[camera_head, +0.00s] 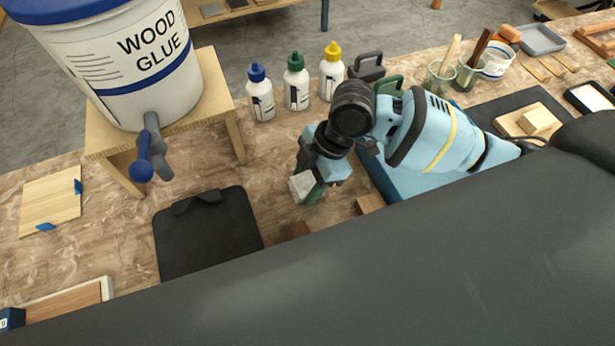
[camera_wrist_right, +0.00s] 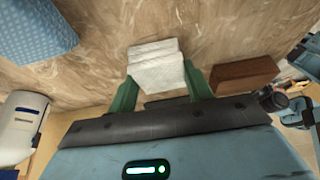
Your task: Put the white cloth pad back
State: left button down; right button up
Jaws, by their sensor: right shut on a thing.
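The white cloth pad (camera_head: 301,185) is in my right gripper (camera_head: 312,190). In the right wrist view the folded pad (camera_wrist_right: 156,66) sits between the gripper's two green fingers (camera_wrist_right: 158,88), which are shut on it. The gripper hangs over the brown mottled bench top (camera_head: 270,180), right of a black mat (camera_head: 205,240). I cannot tell how far the pad is above the bench. My left gripper is not in view.
Glue bottles (camera_head: 297,82) stand behind the gripper. A wood glue bucket (camera_head: 130,65) with a tap stands on a wooden stand at left. Brown blocks (camera_head: 369,203) lie near the gripper. A large dark shape covers the foreground.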

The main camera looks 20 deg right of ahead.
jog(key=o, duration=0.9)
jog(key=shift+f, duration=0.1)
jog(key=p+v, duration=0.1)
jog(key=v, duration=1.1)
jog(key=shift+s, duration=0.15)
